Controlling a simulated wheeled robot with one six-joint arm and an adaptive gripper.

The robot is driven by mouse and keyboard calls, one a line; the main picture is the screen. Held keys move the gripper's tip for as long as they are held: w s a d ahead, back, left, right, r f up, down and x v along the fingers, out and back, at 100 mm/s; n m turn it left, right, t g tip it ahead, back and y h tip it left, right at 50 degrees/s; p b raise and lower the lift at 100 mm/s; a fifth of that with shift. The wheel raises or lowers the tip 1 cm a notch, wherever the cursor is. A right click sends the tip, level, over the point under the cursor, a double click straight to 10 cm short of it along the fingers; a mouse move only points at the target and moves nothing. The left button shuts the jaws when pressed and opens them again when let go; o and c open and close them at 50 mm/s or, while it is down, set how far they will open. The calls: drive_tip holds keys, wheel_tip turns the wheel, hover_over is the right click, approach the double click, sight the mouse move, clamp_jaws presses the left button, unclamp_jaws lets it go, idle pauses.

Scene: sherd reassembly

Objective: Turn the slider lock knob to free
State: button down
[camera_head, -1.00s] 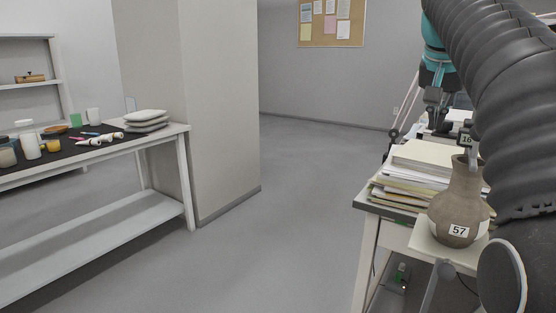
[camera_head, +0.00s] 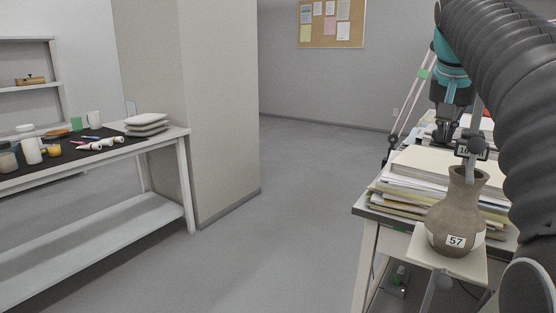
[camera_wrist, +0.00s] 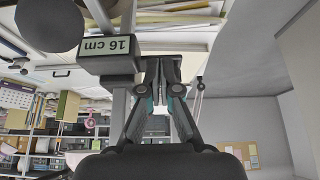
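The slider (camera_wrist: 105,62) is a dark block with a white label reading "16 cm", upside down in the wrist view. It sits on a grey post (camera_wrist: 121,105). In the head view the slider (camera_head: 470,152) is just above the neck of the brown vase (camera_head: 457,215), which is labelled 57. My gripper (camera_wrist: 161,62) is right beside the block, its fingers drawn close together. It also shows in the head view (camera_head: 443,132), behind and left of the slider. I cannot make out the lock knob clearly, or whether the fingertips touch it.
Stacked papers (camera_head: 410,185) lie on the right table behind the vase. The vase stands on a small pale platform (camera_head: 425,255).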

drive_tip(key=shift+d, duration=0.25)
idle(0.4)
drive_tip(key=shift+s, duration=0.2)
wheel_tip(320, 180, up, 6)
drive_tip(key=shift+s+a, duration=0.15)
drive_tip(key=shift+s, duration=0.05)
idle(0.6)
wheel_tip(320, 180, down, 6)
drive_tip(key=w+a+b, duration=0.1)
drive_tip(key=a+b, duration=0.1)
drive_tip(key=shift+w, duration=0.4)
idle(0.5)
drive_tip(key=shift+w+d, duration=0.1)
drive_tip(key=shift+d, duration=0.05)
idle(0.7)
